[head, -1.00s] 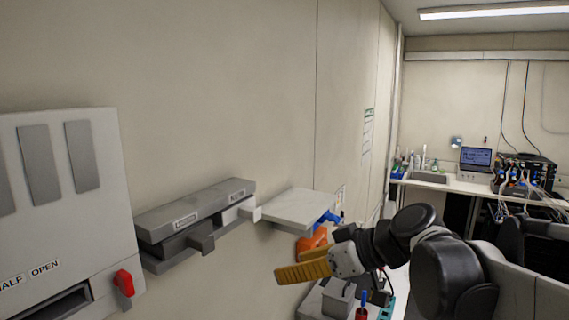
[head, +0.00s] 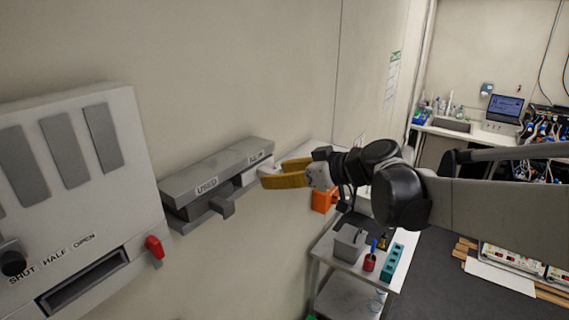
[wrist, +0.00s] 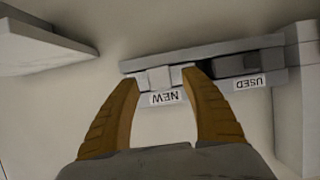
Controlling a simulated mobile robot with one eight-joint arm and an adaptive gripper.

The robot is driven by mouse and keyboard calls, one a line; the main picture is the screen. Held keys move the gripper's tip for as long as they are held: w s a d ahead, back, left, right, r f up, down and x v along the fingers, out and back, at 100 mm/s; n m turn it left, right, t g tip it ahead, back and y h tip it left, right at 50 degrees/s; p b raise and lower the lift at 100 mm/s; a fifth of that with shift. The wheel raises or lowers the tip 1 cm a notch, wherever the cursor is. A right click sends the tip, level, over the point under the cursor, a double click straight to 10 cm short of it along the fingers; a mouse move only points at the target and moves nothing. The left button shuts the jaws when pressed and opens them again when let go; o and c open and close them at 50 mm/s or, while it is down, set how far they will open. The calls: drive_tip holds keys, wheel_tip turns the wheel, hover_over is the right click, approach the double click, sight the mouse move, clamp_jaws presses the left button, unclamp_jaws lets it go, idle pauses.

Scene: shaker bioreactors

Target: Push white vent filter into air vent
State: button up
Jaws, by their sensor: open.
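The white vent filter (head: 250,177) sits in the NEW end of the grey wall holder (head: 215,172). In the wrist view the filter (wrist: 160,77) shows as a pale block above the upside-down NEW label. My gripper (head: 270,173) is open and empty, its two yellow fingers close to the NEW end. In the wrist view the fingertips (wrist: 161,80) lie on either side of the filter; I cannot tell whether they touch it. The air vent is likely the white wall box (head: 130,195) at the left, with grey slats and a dark slot (head: 85,282).
The vent box bears a red handle (head: 155,247), a black knob (head: 13,262) and SHUT HALF OPEN lettering. A darker grey block (wrist: 228,64) sits at the USED end. A white shelf (wrist: 40,45) juts out beside the gripper. A trolley (head: 340,255) stands below.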

drive_tip(key=shift+w+a+f, duration=0.25)
drive_tip(key=shift+w+a, duration=0.05)
drive_tip(key=shift+a, duration=0.1)
drive_tip(key=shift+s+d, duration=0.1)
clamp_jaws()
drive_tip(key=shift+d, duration=0.15)
drive_tip(key=shift+s+d, duration=0.4)
drive_tip(key=shift+s+d, duration=0.1)
drive_tip(key=shift+d, duration=0.05)
drive_tip(key=shift+s+d, duration=0.35)
drive_tip(key=shift+d, duration=0.05)
